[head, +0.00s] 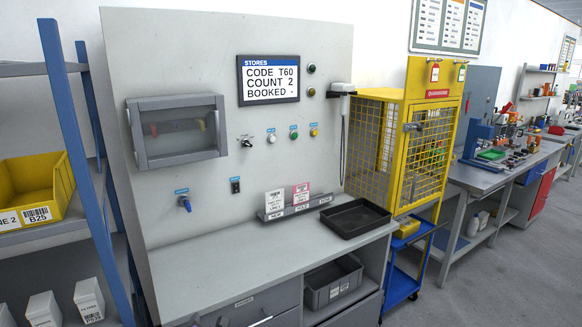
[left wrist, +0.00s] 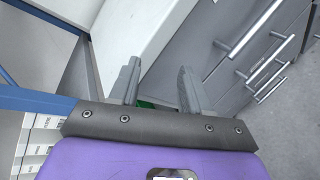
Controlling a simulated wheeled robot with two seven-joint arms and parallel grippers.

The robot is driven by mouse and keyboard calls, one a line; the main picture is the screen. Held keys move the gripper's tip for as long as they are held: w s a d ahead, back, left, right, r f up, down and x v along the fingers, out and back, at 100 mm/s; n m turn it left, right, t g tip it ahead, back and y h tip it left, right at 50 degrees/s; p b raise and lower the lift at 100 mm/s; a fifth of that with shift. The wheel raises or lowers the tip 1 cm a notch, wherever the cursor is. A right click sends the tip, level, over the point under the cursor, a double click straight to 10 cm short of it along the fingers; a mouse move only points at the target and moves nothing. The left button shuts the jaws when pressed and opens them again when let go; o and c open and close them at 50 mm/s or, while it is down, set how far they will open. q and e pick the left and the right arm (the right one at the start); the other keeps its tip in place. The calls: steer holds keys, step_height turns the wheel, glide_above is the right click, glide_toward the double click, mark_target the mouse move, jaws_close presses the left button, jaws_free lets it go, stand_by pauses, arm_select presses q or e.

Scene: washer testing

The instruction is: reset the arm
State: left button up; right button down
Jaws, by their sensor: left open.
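My left gripper (left wrist: 158,88) shows in the left wrist view with its two grey fingers apart and nothing between them. Behind the fingers are the grey side of the stores bench and its drawers, and a small green patch low between the fingers that I cannot identify. Neither of my arms shows in the head view. My right gripper is in neither view.
A grey panel with a screen (head: 269,79) stands over the bench, with a black tray (head: 355,217) on top. A blue-framed shelf with a yellow bin (head: 36,190) is left. A yellow cage (head: 428,150) is right. Drawer handles (left wrist: 252,32) stick out.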

arm_select(q)
steer(key=s+d+f+m+g+h+p, duration=0.25)
steer(key=s+d+f+m, duration=0.25)
steer(key=s+f+m, duration=0.25)
steer(key=s+d+f+m+g+h+p, duration=0.1)
steer(key=s+d+f+m+g+h, duration=0.3)
steer(key=s+f+m, duration=0.4)
steer(key=s+d+f+m+g, duration=0.2)
steer(key=s+m, duration=0.1)
steer(key=s, duration=0.2)
steer(key=s+d+f+m+g+h+p, duration=0.1)
steer(key=s+d+m+g, duration=0.1)
steer(key=s, duration=0.4)
steer(key=s+d+f+m+g+p, duration=0.1)
steer(key=s+f+m+g, duration=0.1)
steer(key=s+m, duration=0.2)
steer(key=shift+s+d+f+m+h, duration=0.35)
steer(key=shift+s+d, duration=0.05)
steer(key=shift+s, duration=0.5)
